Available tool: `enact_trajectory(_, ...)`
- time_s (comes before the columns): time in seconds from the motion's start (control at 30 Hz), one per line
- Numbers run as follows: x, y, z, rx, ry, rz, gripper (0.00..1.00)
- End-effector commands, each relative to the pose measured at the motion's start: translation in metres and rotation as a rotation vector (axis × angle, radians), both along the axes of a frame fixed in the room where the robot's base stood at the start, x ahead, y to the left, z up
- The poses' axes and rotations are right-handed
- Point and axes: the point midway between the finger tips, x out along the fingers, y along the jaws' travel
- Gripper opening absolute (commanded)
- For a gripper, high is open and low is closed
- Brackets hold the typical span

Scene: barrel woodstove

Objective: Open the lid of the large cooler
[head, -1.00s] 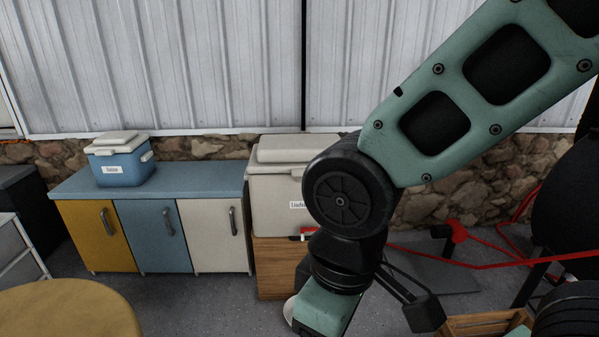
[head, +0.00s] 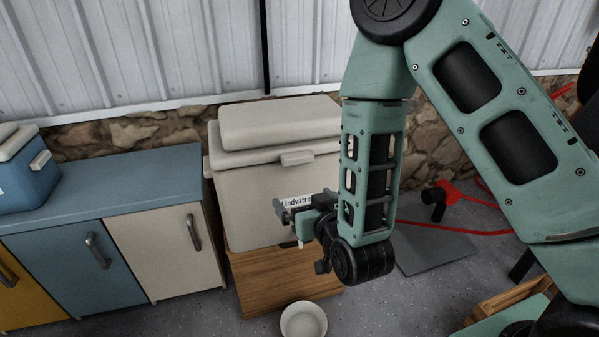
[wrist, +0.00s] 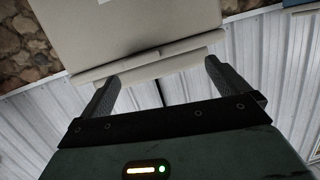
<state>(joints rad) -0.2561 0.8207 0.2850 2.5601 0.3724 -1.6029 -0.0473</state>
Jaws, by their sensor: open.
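The large cooler (head: 255,195) is a beige box with a name label, on a wooden crate-like stand. Its lid (head: 280,125) is down, with a tab-like latch (head: 297,158) at the front rim. My gripper (head: 291,216) is in front of the cooler, below the latch and at about the label's height, partly covering the label. In the wrist view my gripper (wrist: 160,70) is open, with nothing between its fingers. The cooler body (wrist: 140,30) and the lid's edge (wrist: 150,62) lie beyond the fingertips in that view. Contact cannot be told.
A blue counter (head: 110,195) with cabinet doors stands left of the cooler and holds a small blue cooler (head: 25,180). The wooden stand (head: 280,280) is under the large cooler. A white bowl (head: 303,320) is on the floor in front. Red hose (head: 450,230) lies at right.

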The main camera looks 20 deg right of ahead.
Motion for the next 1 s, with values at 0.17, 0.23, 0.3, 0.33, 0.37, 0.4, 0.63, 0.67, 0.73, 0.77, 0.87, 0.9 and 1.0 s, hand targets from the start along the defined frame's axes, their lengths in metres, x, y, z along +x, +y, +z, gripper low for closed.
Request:
enact_trajectory(0.17, -0.003, -0.027, -0.013, -0.037, -0.165, -0.078, 1.00)
enact_trajectory(0.23, -0.005, -0.032, -0.013, -0.047, -0.206, -0.093, 1.00)
enact_trajectory(0.3, -0.006, -0.035, -0.012, -0.053, -0.232, -0.103, 1.00)
enact_trajectory(0.33, -0.006, -0.036, -0.012, -0.055, -0.238, -0.106, 1.00)
enact_trajectory(0.37, -0.006, -0.037, -0.012, -0.055, -0.243, -0.108, 1.00)
enact_trajectory(0.4, -0.005, -0.038, -0.013, -0.055, -0.246, -0.111, 1.00)
enact_trajectory(0.63, 0.008, -0.039, -0.018, -0.048, -0.241, -0.120, 1.00)
enact_trajectory(0.67, 0.010, -0.039, -0.018, -0.048, -0.242, -0.121, 1.00)
enact_trajectory(0.73, 0.015, -0.039, -0.018, -0.047, -0.242, -0.119, 1.00)
enact_trajectory(0.77, 0.017, -0.039, -0.017, -0.050, -0.245, -0.118, 1.00)
enact_trajectory(0.87, 0.024, -0.039, -0.014, -0.054, -0.252, -0.113, 1.00)
enact_trajectory(0.9, 0.032, -0.038, -0.009, -0.055, -0.253, -0.113, 1.00)
enact_trajectory(1.0, 0.054, -0.038, -0.008, -0.056, -0.252, -0.110, 1.00)
